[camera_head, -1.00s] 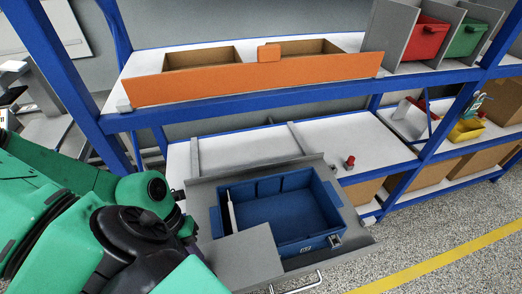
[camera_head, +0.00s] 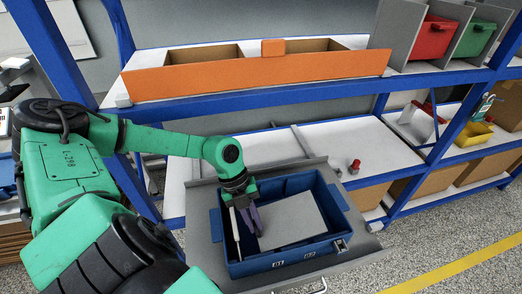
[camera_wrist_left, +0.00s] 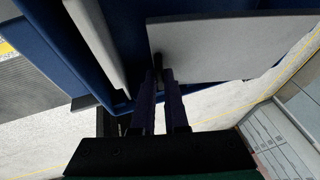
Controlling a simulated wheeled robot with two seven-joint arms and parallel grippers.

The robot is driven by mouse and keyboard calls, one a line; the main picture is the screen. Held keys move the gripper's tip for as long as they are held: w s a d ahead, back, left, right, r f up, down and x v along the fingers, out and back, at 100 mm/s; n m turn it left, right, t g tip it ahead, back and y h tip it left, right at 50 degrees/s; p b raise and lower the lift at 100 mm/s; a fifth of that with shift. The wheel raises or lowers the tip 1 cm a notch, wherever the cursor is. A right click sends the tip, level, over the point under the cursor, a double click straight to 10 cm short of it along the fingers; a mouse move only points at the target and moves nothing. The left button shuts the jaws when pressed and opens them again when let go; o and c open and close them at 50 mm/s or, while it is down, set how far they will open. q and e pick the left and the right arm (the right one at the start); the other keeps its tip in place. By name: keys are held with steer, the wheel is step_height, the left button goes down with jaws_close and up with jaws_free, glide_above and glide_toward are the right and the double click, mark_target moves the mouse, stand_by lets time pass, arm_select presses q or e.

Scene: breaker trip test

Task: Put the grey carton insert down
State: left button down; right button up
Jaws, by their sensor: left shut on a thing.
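The grey carton insert (camera_head: 294,218) is a flat grey panel, seen tilted over the opening of the blue crate (camera_head: 278,262). My left gripper (camera_head: 252,222) is shut on the insert's left edge, with its fingers pointing down at the crate's left part. In the left wrist view the fingers (camera_wrist_left: 160,92) meet the insert (camera_wrist_left: 225,48) at its near corner. I cannot tell whether the insert touches the crate floor. It hides much of the crate's inside. My right gripper is not in view.
A thin pale strip (camera_head: 235,226) stands inside the crate near its left wall, close to my fingers. The crate sits on a grey pull-out tray (camera_head: 205,240). A red button (camera_head: 355,165) is on the white shelf. An orange-fronted bin (camera_head: 255,75) is above.

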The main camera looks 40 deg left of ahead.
arm_select(q)
steer(key=f, duration=0.2)
steer(key=w+f, duration=0.1)
steer(key=f, duration=0.1)
steer(key=w+f, duration=0.1)
steer(key=f, duration=0.1)
steer(key=shift+w+d+f+b, duration=0.1)
steer(key=shift+d+f+b, duration=0.05)
steer(key=shift+f+b, duration=0.25)
steer(key=shift+w+r+g, duration=0.15)
steer(key=shift+g, duration=0.25)
steer(key=shift+w+r+g+p, duration=0.15)
steer(key=shift+g+p, duration=0.25)
steer(key=shift+g, duration=0.5)
steer(key=shift+f+n+g, duration=0.2)
steer(key=shift+n+g, duration=0.1)
steer(key=shift+f, duration=0.85)
steer(key=c, duration=0.9)
jaws_free()
steer(key=shift+c, duration=0.2)
steer(key=shift+r, duration=0.1)
